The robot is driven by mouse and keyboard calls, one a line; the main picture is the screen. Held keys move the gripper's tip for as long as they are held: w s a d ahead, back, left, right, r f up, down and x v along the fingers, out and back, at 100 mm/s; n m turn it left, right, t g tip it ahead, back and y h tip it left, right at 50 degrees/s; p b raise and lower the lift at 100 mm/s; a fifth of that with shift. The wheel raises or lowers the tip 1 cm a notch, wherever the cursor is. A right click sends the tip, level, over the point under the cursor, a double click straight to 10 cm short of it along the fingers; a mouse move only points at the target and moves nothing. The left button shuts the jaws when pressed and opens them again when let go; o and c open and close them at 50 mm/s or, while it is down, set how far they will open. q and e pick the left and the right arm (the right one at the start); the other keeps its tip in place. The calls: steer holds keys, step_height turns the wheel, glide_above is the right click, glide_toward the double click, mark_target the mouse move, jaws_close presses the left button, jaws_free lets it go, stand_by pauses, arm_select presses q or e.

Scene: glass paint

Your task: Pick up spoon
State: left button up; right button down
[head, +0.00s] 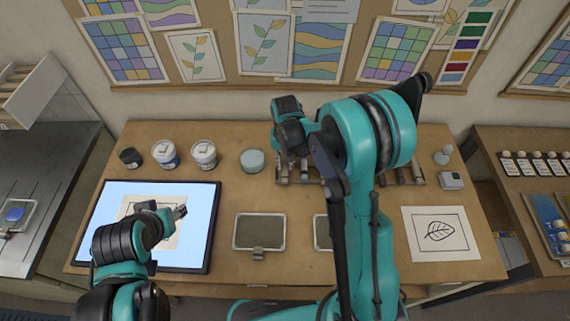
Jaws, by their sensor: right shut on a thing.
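My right gripper (285,150) points down at the left end of a tool rack (418,181) near the back of the wooden table. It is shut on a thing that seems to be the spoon. The wrist and arm hide most of the fingers, and I cannot make out the spoon's shape. Several metal tool ends show on the rack around the arm. My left gripper (180,212) is over the lit panel (198,240) at the left of the table, above a paper sheet. I cannot tell how far its fingers are apart.
Several jars, including a white one (204,155), and a round pale-green lid (252,161) stand left of the rack. A framed grey-green tray (259,232) lies in front, with another partly behind my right arm. A leaf drawing (440,233) lies at the right.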

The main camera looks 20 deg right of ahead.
mark_target(286, 165)
steer(key=r, duration=0.2)
steer(key=r+p, duration=0.1)
steer(key=r, duration=0.1)
steer(key=shift+s+d+r, duration=0.15)
steer(key=shift+s+r, duration=0.05)
steer(key=shift+r, duration=0.15)
steer(key=s+d+r+p, duration=0.2)
steer(key=s+d+r, duration=0.3)
steer(key=s, duration=0.4)
steer(key=shift+s+d+r, duration=0.3)
steer(key=shift+d+r, duration=0.05)
steer(key=shift+r, duration=0.25)
